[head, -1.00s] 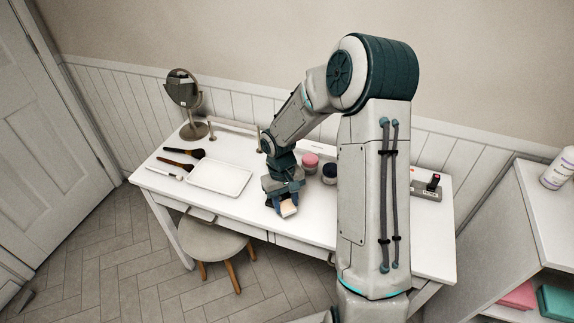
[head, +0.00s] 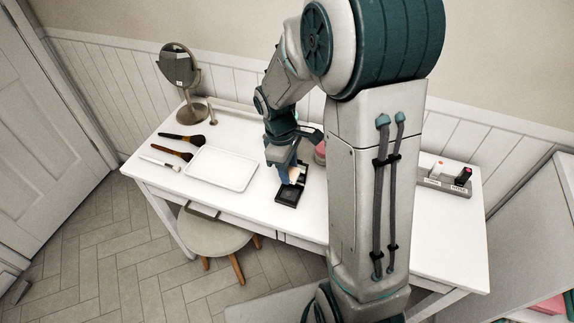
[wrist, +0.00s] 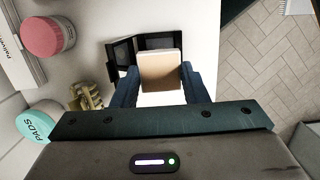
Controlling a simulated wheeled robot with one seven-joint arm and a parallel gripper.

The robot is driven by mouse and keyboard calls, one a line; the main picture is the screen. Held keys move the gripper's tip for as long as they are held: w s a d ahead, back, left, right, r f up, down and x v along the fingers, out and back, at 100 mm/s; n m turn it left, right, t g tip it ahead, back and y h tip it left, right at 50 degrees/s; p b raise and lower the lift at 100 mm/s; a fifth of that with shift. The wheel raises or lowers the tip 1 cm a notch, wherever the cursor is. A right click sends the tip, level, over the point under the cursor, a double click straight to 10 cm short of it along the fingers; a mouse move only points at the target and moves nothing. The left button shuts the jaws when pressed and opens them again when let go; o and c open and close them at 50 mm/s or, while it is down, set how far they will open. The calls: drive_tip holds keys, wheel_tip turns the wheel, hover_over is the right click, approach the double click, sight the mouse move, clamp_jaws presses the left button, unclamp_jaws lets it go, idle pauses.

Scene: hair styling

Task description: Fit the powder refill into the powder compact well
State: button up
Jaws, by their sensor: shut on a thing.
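My gripper (head: 291,178) is shut on the powder refill (head: 295,174), a small tan block with a pale top. In the wrist view the refill (wrist: 160,71) sits between the two blue fingers. The powder compact (head: 288,196) is black and lies open on the white table, just below and in front of my gripper. In the wrist view the compact (wrist: 124,53) shows as two dark framed halves beyond the refill, which covers part of one half. The refill appears above the compact; I cannot tell the exact gap.
A white tray (head: 221,168) lies left of the compact, with several brushes (head: 181,137) and a round mirror (head: 180,70) beyond. A pink-lidded jar (wrist: 45,37) and a teal "PADS" jar (wrist: 40,122) stand nearby. A lipstick holder (head: 447,180) is at the right.

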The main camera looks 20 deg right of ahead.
drive_tip(key=b, duration=0.4)
hover_over(291, 194)
drive_tip(key=shift+w+a+f, duration=0.15)
drive_tip(key=shift+f, duration=1.15)
drive_tip(key=shift+w+a+f, duration=0.1)
drive_tip(key=shift+a+f, duration=0.05)
drive_tip(key=shift+f, duration=1.25)
drive_tip(key=shift+s+f+b, duration=0.1)
drive_tip(key=shift+f+b, duration=0.45)
drive_tip(key=shift+f, duration=0.7)
drive_tip(key=o, duration=1)
drive_tip(key=shift+o, duration=0.2)
wheel_tip(291, 194, up, 14)
drive_tip(key=w+a+p, duration=0.1)
drive_tip(key=shift+w+a, duration=0.15)
drive_tip(key=shift+a, duration=0.15)
drive_tip(key=s+d+r+m+t+p, duration=0.1)
drive_tip(key=s+r+m+t+p, duration=0.1)
drive_tip(key=s+m, duration=0.3)
drive_tip(key=s+r+m+t+y+p, duration=0.1)
drive_tip(key=s+r+m, duration=0.4)
drive_tip(key=s, duration=0.5)
drive_tip(key=shift+d+r+m+t+p, duration=0.2)
drive_tip(key=shift+d+m+t+p, duration=0.25)
drive_tip(key=shift+p, duration=0.45)
